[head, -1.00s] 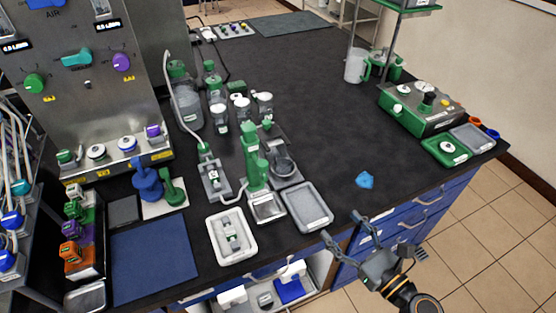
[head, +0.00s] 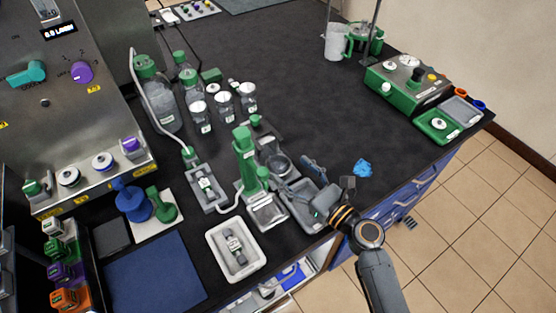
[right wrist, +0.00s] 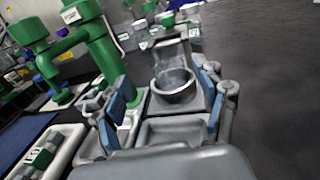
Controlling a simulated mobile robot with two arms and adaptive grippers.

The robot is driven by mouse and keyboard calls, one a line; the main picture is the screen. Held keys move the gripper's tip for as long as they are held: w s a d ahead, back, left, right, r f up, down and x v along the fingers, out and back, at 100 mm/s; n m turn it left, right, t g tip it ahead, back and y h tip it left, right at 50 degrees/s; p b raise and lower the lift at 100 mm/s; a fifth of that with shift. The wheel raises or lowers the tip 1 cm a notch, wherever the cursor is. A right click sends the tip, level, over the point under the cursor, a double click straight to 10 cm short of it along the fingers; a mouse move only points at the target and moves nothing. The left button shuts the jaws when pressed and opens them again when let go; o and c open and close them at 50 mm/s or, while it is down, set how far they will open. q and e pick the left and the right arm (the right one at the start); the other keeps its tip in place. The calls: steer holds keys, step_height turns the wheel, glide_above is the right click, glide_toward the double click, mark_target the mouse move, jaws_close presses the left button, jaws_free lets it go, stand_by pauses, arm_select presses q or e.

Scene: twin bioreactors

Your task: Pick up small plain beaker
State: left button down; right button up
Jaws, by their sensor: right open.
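A small grey, round, open-topped vessel that looks like the small plain beaker (head: 279,165) stands on a grey stand beside a green column device. It also shows in the right wrist view (right wrist: 173,86), upright, its mouth facing up. My right gripper (head: 298,172) is open and empty, reaching over the grey tray (head: 312,226) in front of the beaker. In the right wrist view my right gripper (right wrist: 164,82) has its fingers spread, with the beaker ahead between the fingertips. I cannot tell the exact gap to it. My left gripper is not in view.
The green column device (head: 245,160) stands close left of the beaker. A white tray (head: 215,268) lies at the front. Several lidded bottles (head: 222,102) stand behind. A crumpled blue piece (head: 363,168) lies on the right.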

mark_target(285, 161)
steer(key=shift+x, duration=0.8)
steer(key=x, duration=0.2)
steer(key=p+x, duration=0.1)
steer(key=x, duration=0.1)
steer(key=shift+w+d, duration=0.2)
steer(key=shift+w, duration=0.1)
steer(key=shift+w+a+f, duration=0.15)
steer(key=shift+w+a, duration=0.15)
steer(key=shift+w, duration=0.05)
steer(key=shift+s, duration=0.1)
steer(key=c, duration=1.2)
steer(key=shift+c, duration=0.9)
